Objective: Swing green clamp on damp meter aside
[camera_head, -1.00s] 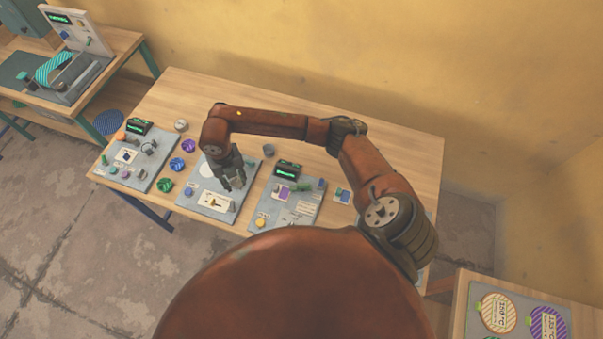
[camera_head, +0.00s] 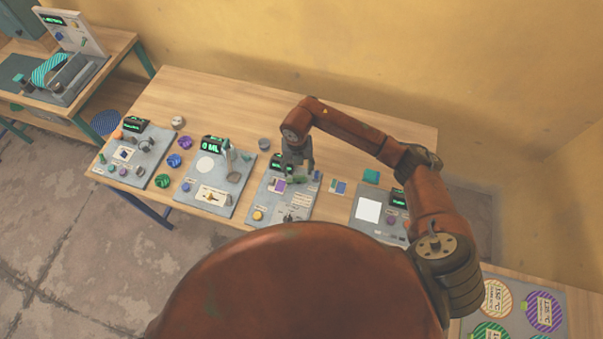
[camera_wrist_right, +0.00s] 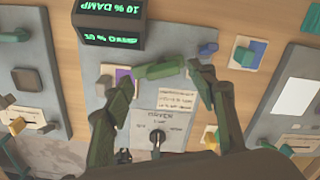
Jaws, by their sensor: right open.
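The damp meter (camera_head: 268,205) is a grey board on the table, with a black display (camera_wrist_right: 110,22) reading 10 % DAMP in the right wrist view. Its green clamp (camera_wrist_right: 160,70) is a short bar lying across the board below the display, beside a purple patch (camera_wrist_right: 125,75). My right gripper (camera_wrist_right: 163,74) is open above the board, its fingers on either side of the clamp in the picture. Whether they touch it I cannot tell. In the head view my right gripper (camera_head: 298,172) largely covers the clamp. My left gripper is not in view.
A dial (camera_wrist_right: 157,137) sits lower on the board. A board with a 0 ML display (camera_head: 213,144) stands to the left, and one with a white square (camera_head: 368,210) to the right. A small grey cup (camera_head: 263,144) stands behind. The table's back right is clear.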

